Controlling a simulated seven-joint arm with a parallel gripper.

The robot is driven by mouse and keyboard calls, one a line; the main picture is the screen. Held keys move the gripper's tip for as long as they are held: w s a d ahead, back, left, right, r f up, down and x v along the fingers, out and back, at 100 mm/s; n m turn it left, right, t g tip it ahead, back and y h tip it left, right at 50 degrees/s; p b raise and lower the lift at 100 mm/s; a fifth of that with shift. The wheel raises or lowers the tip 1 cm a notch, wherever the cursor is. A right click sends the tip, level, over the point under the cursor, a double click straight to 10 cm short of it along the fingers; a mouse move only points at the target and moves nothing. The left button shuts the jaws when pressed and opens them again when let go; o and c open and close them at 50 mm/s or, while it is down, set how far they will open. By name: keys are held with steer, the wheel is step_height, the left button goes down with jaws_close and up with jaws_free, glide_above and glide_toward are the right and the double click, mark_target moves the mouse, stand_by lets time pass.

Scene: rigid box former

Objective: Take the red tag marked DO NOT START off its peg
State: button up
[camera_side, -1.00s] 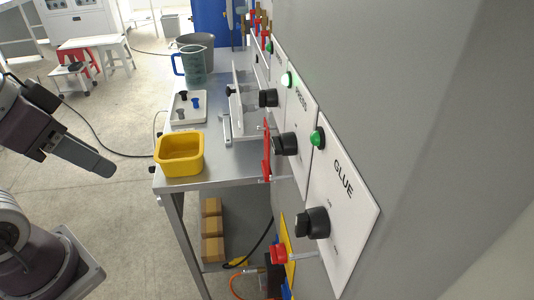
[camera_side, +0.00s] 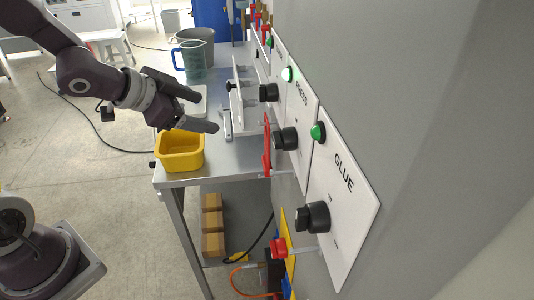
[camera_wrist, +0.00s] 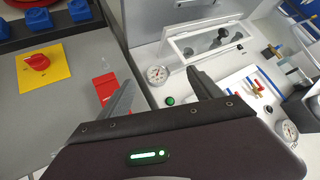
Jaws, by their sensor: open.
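A yellow bin (camera_side: 180,152) stands on the table's near corner. White plates with black knobs (camera_side: 312,217) and green lamps stick out from the panel. A blue-handled jug (camera_side: 193,62) stands farther back. The wrist view shows a red switch on a yellow plate (camera_wrist: 48,76).

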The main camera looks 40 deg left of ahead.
steer(key=d+f+m+h, duration=0.1)
steer(key=d+f+h, duration=0.2)
steer(key=d, duration=0.1)
steer(key=m+h, duration=0.2)
steer(key=h, duration=0.3)
glide_toward(266, 147)
steer(key=w+f, duration=0.2)
steer(key=shift+g, duration=0.3)
steer(key=w+d, duration=0.1)
steer(key=w+d+f, duration=0.1)
steer(key=d, duration=0.1)
steer(key=w+d, duration=0.2)
steer(key=shift+d+f, duration=0.2)
steer(key=shift+d, duration=0.05)
steer(key=c, duration=1.4)
steer(key=shift+r, duration=0.15)
